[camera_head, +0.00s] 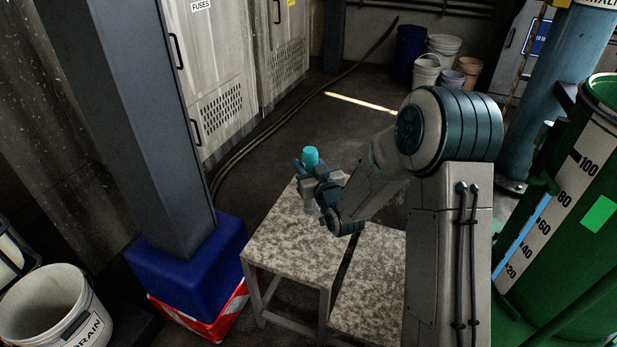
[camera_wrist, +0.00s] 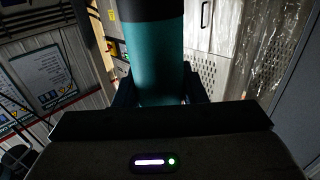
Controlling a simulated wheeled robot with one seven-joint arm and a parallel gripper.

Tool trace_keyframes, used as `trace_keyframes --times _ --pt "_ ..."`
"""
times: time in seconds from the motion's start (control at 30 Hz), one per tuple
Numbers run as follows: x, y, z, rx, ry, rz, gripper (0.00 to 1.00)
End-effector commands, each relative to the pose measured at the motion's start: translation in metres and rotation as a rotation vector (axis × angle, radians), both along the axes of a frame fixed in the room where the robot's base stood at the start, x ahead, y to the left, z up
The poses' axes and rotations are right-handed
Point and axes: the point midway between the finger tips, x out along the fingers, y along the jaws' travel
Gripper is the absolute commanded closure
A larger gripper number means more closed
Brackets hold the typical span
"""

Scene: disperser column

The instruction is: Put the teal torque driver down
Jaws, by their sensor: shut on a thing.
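The teal torque driver (camera_head: 310,157) is in my gripper (camera_head: 316,178), with its bright teal end pointing up in the head view. In the wrist view the driver (camera_wrist: 156,55) stands as a teal cylinder with a dark upper part, between the fingers of my gripper (camera_wrist: 158,90). My gripper is shut on it. The driver's lower end is partly hidden by my gripper and arm, and I cannot tell whether it touches the speckled table top (camera_head: 285,240) below.
The table has a second speckled section (camera_head: 370,295) at right, past a dark gap. A blue-based column (camera_head: 190,265) stands close at left. A green tank (camera_head: 560,220) is at right. Buckets (camera_head: 427,70) stand at the back. The front of the table top is clear.

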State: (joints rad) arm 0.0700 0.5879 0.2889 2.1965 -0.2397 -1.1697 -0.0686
Motion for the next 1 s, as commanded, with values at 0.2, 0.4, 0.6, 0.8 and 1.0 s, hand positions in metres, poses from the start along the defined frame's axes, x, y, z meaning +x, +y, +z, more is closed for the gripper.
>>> trace_keyframes --times 0.2,0.4,0.6,0.8,1.0 --pt "0.0 0.0 -0.033 0.001 0.0 0.001 0.9" --pt "0.0 0.0 -0.032 0.001 -0.002 0.001 0.9" --pt "0.0 0.0 -0.036 0.001 -0.002 0.001 0.9" --pt "0.0 0.0 -0.037 0.0 0.002 0.001 0.41" --pt "0.0 0.0 -0.036 0.0 0.002 0.001 0.41"
